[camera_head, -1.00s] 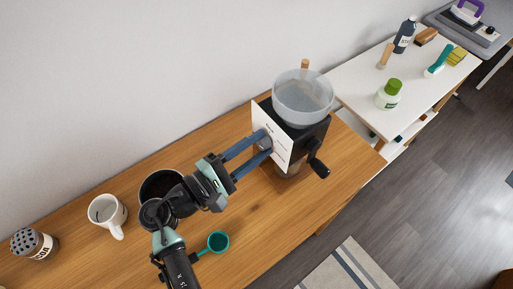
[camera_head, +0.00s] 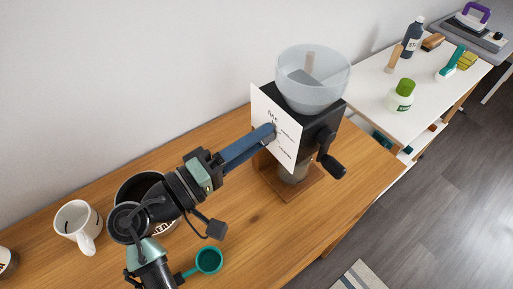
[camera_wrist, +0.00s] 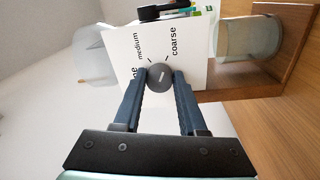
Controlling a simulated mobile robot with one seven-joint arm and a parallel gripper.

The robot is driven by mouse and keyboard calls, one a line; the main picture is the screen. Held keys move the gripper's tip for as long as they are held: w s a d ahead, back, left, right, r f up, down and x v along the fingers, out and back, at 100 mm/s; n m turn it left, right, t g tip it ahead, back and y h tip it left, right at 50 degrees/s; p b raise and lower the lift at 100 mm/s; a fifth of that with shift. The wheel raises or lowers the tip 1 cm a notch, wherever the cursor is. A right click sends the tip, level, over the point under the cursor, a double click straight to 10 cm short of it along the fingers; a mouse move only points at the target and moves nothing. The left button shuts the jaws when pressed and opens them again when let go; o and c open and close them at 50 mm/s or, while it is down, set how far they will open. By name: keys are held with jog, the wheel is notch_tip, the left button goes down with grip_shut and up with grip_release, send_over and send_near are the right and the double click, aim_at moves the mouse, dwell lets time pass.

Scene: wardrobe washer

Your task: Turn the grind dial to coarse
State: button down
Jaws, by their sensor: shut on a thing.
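The coffee grinder (camera_head: 312,120) stands on the wooden counter, with a clear hopper on top and a white front panel (camera_head: 284,148). The grind dial (camera_wrist: 158,78) is a round dark grey knob with a short pale mark. The labels "medium" and "coarse" are readable beside it in the wrist view; a third label is partly hidden by a finger. The mark points roughly toward the "coarse" side, but its exact setting is hard to tell. My gripper (camera_head: 270,133) is shut on the dial, one blue finger on each side. In the head view the fingers mostly hide the dial.
The crank handle (camera_head: 331,163) sticks out at the grinder's right. A white mug (camera_head: 76,224), a dark-mouthed container (camera_head: 136,188) and a teal scoop (camera_head: 209,260) are near my arm. A white table (camera_head: 433,80) with bottles and brushes stands at right.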

jog(key=shift+m+b, duration=0.4)
jog(key=shift+m, duration=0.1)
jog(key=shift+c, duration=2.3)
grip_release()
jog(key=b+v, duration=0.2)
jog(key=v, duration=1.1)
jog(key=shift+f, duration=0.1)
